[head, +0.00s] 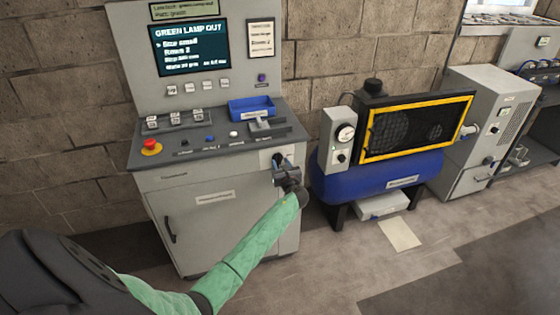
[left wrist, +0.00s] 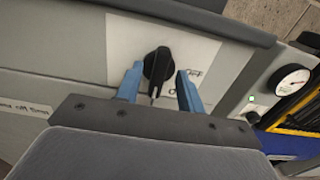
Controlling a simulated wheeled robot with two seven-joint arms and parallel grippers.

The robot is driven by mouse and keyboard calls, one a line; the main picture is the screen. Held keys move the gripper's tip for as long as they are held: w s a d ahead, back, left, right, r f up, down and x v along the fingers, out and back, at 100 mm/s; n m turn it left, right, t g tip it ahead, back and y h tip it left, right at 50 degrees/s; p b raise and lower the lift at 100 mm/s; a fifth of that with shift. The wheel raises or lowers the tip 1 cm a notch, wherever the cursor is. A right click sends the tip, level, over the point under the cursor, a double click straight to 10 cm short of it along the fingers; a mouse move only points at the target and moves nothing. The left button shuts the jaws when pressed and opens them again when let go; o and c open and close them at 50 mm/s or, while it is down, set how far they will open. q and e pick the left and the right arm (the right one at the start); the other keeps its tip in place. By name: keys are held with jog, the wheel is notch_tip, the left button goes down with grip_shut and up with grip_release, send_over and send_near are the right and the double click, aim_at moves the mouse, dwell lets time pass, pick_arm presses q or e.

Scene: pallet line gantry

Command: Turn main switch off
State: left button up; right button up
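The main switch (left wrist: 158,66) is a black rotary knob on a white plate (left wrist: 115,45) on the console's front, below the worktop. In the left wrist view its narrow pointer end points down in the picture. My left gripper (left wrist: 160,71) is open, with one blue finger on each side of the knob and small gaps showing. In the head view my left gripper (head: 279,164) is at the console's right front and mostly hides the knob. My right gripper is not in view.
The console (head: 225,205) carries a screen (head: 188,47) reading GREEN LAMP OUT, a red emergency button (head: 151,144) and a blue tray (head: 251,107). A blue-tanked compressor (head: 385,180) stands close on the right. Floor in front is clear apart from a paper sheet (head: 400,234).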

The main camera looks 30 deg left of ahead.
pick_arm(q)
jog(key=shift+w+a, duration=0.4)
jog(key=shift+a, duration=0.15)
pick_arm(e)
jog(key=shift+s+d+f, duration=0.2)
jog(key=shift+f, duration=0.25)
pick_arm(q)
grip_shut()
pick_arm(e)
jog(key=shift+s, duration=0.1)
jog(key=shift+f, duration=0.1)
